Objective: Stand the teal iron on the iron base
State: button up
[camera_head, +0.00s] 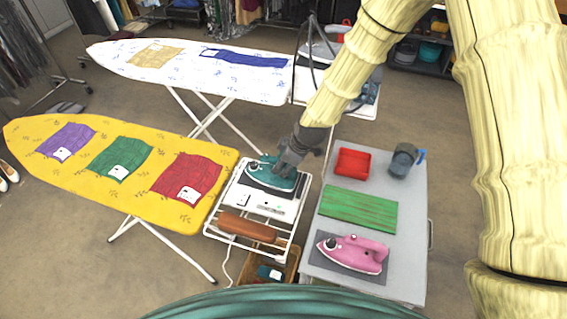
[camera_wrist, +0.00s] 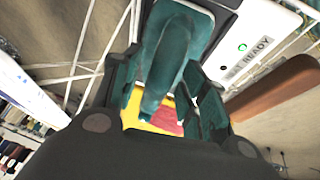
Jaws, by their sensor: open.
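The teal iron (camera_head: 262,178) rests on the dark plate of the white iron base (camera_head: 238,197), beside the yellow ironing board. My gripper (camera_head: 287,163) is at the rear upper part of the iron, reaching down from the upper right. In the wrist view the teal iron (camera_wrist: 170,62) lies between the two spread fingers of my gripper (camera_wrist: 165,95). Whether a finger touches it I cannot tell. The iron base (camera_wrist: 262,40) shows a lit green light and a label with "READY". The gripper hides part of the iron's back.
A brown sleeve-shaped pad (camera_head: 247,227) lies on the rack in front of the base. On the grey table (camera_head: 325,253) to the right are a pink iron (camera_head: 355,252), a green board (camera_head: 357,209), a red tray (camera_head: 353,162) and a grey-blue jug (camera_head: 403,160). The yellow ironing board (camera_head: 120,200) borders the left.

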jog(key=b+v, duration=0.3)
jog(key=v, duration=0.9)
dwell(0.6)
dwell(0.8)
